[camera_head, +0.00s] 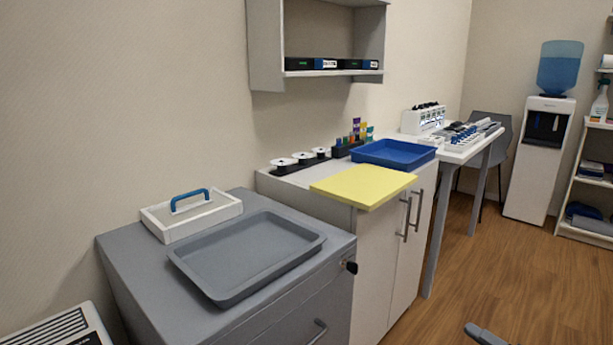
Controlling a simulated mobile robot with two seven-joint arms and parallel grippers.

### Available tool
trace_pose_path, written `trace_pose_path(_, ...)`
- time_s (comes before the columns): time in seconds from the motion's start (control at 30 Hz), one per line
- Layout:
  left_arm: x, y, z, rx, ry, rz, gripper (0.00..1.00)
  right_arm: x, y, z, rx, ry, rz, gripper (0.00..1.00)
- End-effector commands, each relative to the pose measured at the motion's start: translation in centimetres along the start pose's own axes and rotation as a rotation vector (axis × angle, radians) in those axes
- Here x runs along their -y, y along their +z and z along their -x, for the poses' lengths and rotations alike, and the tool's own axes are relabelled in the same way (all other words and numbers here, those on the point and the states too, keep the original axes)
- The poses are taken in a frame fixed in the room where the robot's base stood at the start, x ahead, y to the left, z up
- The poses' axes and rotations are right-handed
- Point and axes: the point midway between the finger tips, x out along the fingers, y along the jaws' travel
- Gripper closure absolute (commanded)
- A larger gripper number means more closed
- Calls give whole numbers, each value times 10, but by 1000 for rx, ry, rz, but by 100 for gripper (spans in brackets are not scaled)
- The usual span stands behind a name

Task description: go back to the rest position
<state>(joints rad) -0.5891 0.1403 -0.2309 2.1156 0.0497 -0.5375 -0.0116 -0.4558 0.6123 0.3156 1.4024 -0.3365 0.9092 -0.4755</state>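Neither of my grippers can be made out in the head view. A small grey rounded piece (483,333) pokes in at the bottom edge, right of the middle. I cannot tell what it belongs to. No object is seen held.
A grey cabinet (130,250) at the left bears a grey tray (248,262) and a white box with a blue handle (192,212). A white cabinet (379,255) bears a yellow board (362,186) and a blue tray (394,153). Wooden floor (510,270) at the right is clear.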

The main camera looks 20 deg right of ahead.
Motion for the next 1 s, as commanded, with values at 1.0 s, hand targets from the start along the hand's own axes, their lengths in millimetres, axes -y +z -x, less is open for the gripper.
trace_pose_path(1.0,7,-57,35,-31,-26,-16,54,65,-285,-68,677,-400,-1439,44)
